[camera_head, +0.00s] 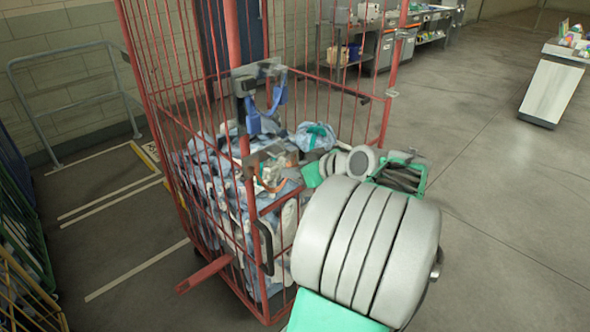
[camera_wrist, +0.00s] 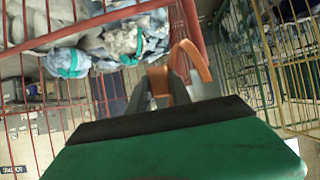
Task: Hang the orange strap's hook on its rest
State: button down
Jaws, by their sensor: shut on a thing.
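The orange strap (camera_head: 268,186) shows as a thin curved band by the lower grey bracket (camera_head: 272,158) on the red cage's near post. In the wrist view the orange strap (camera_wrist: 197,62) curves up and over from between my fingers. My gripper (camera_wrist: 161,85) is shut on the orange strap. In the head view its fingers are too small and covered to make out. I cannot tell the hook from the rest, or whether they touch.
A blue strap (camera_head: 279,92) hangs at the upper bracket. The red cage (camera_head: 268,205) holds several blue-grey wrapped bundles (camera_head: 222,190). A grey rail (camera_head: 75,97) stands at the left. Open floor (camera_head: 490,215) lies to the right.

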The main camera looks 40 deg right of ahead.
aim_at(286, 164)
dwell(0.5)
jog(key=shift+w+b, duration=0.5)
jog(key=shift+w, duration=1.25)
jog(key=shift+f, duration=0.1)
jog(key=shift+f+b, duration=0.95)
jog(key=shift+b, duration=0.05)
jog(key=c, duration=0.7)
grip_release()
